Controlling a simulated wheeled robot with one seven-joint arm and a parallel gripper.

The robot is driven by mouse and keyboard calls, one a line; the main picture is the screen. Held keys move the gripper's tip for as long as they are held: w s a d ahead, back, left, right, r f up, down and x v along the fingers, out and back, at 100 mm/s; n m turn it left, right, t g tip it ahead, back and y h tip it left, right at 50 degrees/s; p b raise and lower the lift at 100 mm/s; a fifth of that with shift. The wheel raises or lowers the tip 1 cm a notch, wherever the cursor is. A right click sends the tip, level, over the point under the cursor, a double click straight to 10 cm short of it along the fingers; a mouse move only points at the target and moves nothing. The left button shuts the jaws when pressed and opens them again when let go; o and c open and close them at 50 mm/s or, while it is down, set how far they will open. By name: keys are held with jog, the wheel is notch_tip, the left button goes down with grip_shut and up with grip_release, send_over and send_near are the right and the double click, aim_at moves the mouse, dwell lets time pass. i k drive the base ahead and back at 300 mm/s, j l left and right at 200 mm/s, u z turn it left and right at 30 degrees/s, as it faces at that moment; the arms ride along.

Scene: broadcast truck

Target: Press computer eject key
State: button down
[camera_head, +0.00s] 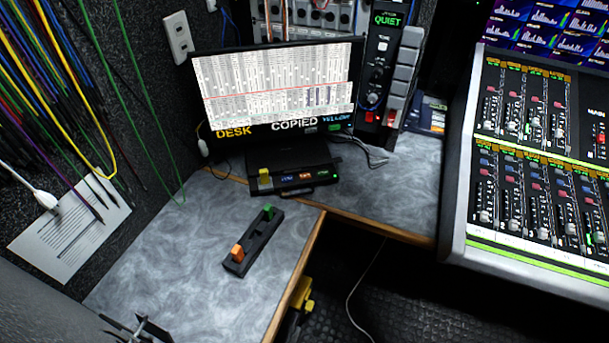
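The computer (293,192) is a low black box on the desk, under the front of the monitor. Its front edge carries a raised yellow key (265,177) at the left, then small blue, orange and green lit keys (305,176). Their labels are too small to read, so I cannot tell which is the eject key. A dark shape at the bottom left edge looks like my gripper (139,326), partly cut off by the frame. It is over the near part of the desk, well apart from the computer. Whether its fingers are open or shut is unclear.
A black block with green and orange sliders (254,240) lies on the grey desk (200,245) in front of the computer. The monitor (278,85) stands behind. A mixing console (540,160) is at right. Cables (50,90) hang at left. The desk has a wooden edge (296,273).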

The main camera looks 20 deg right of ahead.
aim_at(304, 176)
jog(key=i+l+u, duration=0.2)
jog(key=l+u, duration=0.2)
jog(key=l, duration=0.25)
jog(key=i+l+u, duration=0.5)
jog(key=l, duration=0.15)
jog(key=k, duration=0.05)
